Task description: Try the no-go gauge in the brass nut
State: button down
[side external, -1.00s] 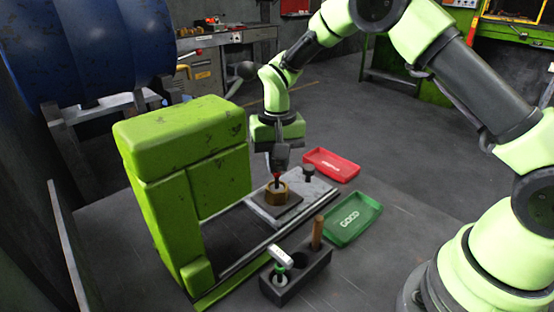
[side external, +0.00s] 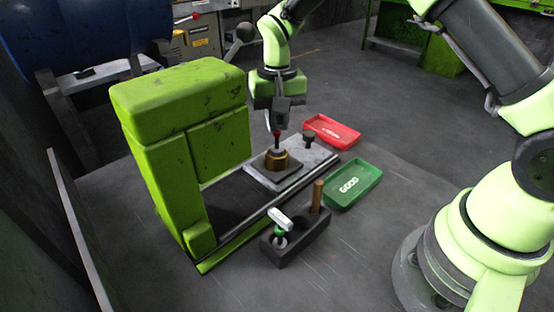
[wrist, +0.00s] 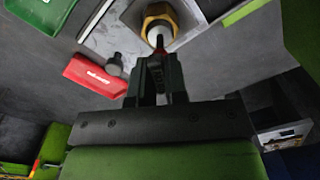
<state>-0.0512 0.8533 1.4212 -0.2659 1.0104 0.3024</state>
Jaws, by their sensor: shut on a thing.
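The brass nut (side external: 270,162) sits on a square dark plate on the press bed. It also shows in the wrist view (wrist: 150,13). My gripper (side external: 277,129) is directly above it, shut on the red-banded no-go gauge (side external: 277,136). The gauge points down and looks upright. Its grey plug end is at the nut's mouth in both views. I cannot tell whether the plug rests on the nut or is slightly inside. In the wrist view the gauge's red part (wrist: 160,42) shows just beyond my fingertips.
The green press (side external: 180,95) stands close on the left. A dark block (side external: 296,246) in front holds a green-ringed gauge (side external: 280,232) and a wooden handle (side external: 317,196). A red tray (side external: 331,131) and green GOOD tray (side external: 353,184) lie right. A dark knob (side external: 309,136) stands behind the nut.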

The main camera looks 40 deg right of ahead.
jog(key=shift+r, duration=0.95)
jog(key=shift+r, duration=2)
jog(key=shift+r, duration=0.1)
